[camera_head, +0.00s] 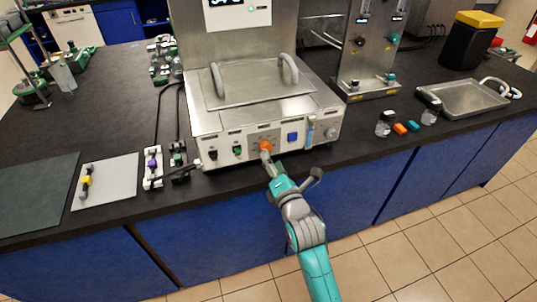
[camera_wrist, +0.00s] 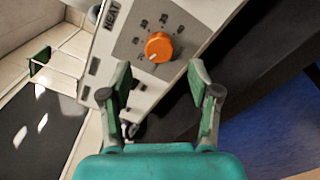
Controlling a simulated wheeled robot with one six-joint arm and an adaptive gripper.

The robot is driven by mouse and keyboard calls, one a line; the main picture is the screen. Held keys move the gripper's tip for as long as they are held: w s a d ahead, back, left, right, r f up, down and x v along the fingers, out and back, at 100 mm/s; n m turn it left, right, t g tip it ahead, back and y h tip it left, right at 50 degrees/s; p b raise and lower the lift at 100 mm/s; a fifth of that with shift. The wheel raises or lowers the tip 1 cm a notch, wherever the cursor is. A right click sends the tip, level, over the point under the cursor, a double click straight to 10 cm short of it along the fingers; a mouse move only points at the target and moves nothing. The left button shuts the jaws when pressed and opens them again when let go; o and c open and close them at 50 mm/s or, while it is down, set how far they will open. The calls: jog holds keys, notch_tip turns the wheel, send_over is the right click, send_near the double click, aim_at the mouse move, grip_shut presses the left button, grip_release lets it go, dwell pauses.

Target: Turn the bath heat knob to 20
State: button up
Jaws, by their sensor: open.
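The orange heat knob (camera_wrist: 159,47) sits on the white front panel of the bath, with a scale of dark marks around it and the word HEAT beside it. In the head view my gripper (camera_head: 268,158) is in front of the panel, just below the knob.
The bath (camera_head: 263,105) has a metal lid with two grey handles. A blue square button (camera_head: 292,137) and a dark green switch (camera_head: 238,150) flank the knob. Cables and a purple-marked strip (camera_head: 152,168) lie left on the black bench. Floor in front is clear.

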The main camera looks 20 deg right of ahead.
jog(key=s, duration=0.7)
jog(key=shift+s, duration=0.2)
jog(key=shift+s+f, duration=0.1)
jog(key=s+f+m+g, duration=0.1)
jog(key=s+f+m, duration=0.45)
jog(key=s, duration=0.55)
jog(key=s+f+m+g, duration=0.1)
jog(key=s+f+m, duration=0.3)
jog(key=s+m, duration=0.45)
jog(key=s+r+m+g, duration=0.1)
jog(key=s+r+m, duration=0.2)
jog(key=s+m, duration=0.7)
jog(key=s, duration=1.1)
jog(key=shift+s+m, duration=0.25)
jog(key=shift+m, duration=0.15)
